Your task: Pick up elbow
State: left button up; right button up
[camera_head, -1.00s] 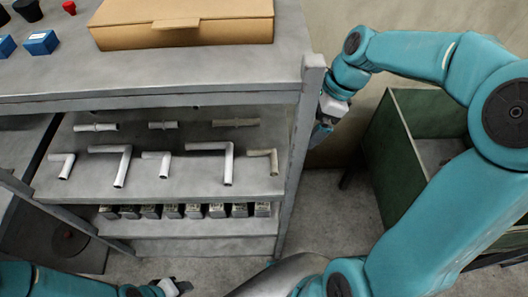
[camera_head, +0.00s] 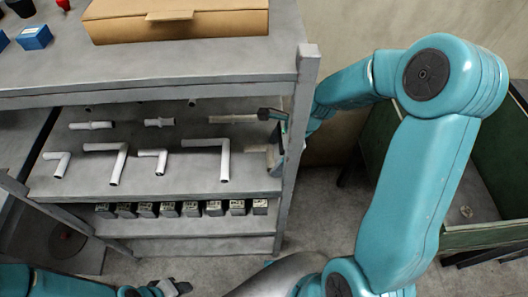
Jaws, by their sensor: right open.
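Several white elbows lie in a row on the middle shelf, among them a long one (camera_head: 223,160), another long one (camera_head: 117,162) and short ones (camera_head: 158,160) (camera_head: 58,163). A duller, beige elbow (camera_head: 256,149) lies at the right end, partly hidden by my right gripper. My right gripper (camera_head: 272,132) is open and empty at the shelf's right end, over or beside that beige elbow; the corner post hides part of it. I cannot tell whether they touch. My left gripper (camera_head: 178,288) is low at the bottom edge, away from the shelf; its jaws are unclear.
Straight pipes (camera_head: 159,122) lie behind the elbows. Small dark blocks (camera_head: 191,209) line the lower shelf. The grey corner post (camera_head: 297,120) stands close to my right wrist. A cardboard box (camera_head: 178,22) lies on top. A green bin (camera_head: 480,238) stands at right.

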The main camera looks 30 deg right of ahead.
jog(key=c, duration=0.8)
jog(key=shift+r, duration=0.1)
